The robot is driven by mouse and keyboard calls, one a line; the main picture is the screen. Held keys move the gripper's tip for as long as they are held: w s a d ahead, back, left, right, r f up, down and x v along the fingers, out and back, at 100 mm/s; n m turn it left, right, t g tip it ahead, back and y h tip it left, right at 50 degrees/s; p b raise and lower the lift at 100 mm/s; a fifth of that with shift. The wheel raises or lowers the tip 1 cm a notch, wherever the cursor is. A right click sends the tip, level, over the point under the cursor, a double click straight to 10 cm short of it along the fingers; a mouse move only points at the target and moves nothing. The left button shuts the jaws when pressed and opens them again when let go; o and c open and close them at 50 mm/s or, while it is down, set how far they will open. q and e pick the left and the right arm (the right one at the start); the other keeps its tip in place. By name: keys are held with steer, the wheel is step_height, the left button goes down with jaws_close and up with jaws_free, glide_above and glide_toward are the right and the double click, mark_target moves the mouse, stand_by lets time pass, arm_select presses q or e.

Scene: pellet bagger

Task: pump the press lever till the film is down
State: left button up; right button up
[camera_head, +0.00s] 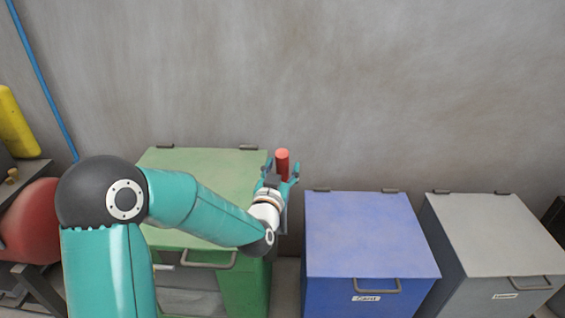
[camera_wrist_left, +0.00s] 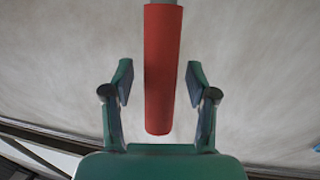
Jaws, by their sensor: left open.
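The press lever's red grip (camera_head: 283,160) stands up between the fingers of my left gripper (camera_head: 281,172) in the head view, above the right edge of the green bin. In the left wrist view the red grip (camera_wrist_left: 161,75) hangs from a grey rod at the top, between the two open fingertips (camera_wrist_left: 160,82). There is a gap on each side, so the gripper is around the grip without closing on it. The film is not clearly seen; the green bin's front is partly hidden by my left arm. My right gripper is not in view.
A green bin (camera_head: 215,165) stands under my left arm, with a blue bin (camera_head: 365,235) and a grey bin (camera_head: 495,235) to its right. A red tank (camera_head: 30,225) and a yellow cylinder (camera_head: 14,125) are at far left. A concrete wall (camera_head: 400,80) is behind.

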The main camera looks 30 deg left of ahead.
arm_select(q)
steer(key=shift+w+a, duration=0.15)
steer(key=shift+w, duration=0.3)
steer(key=shift+c, duration=0.2)
jaws_close()
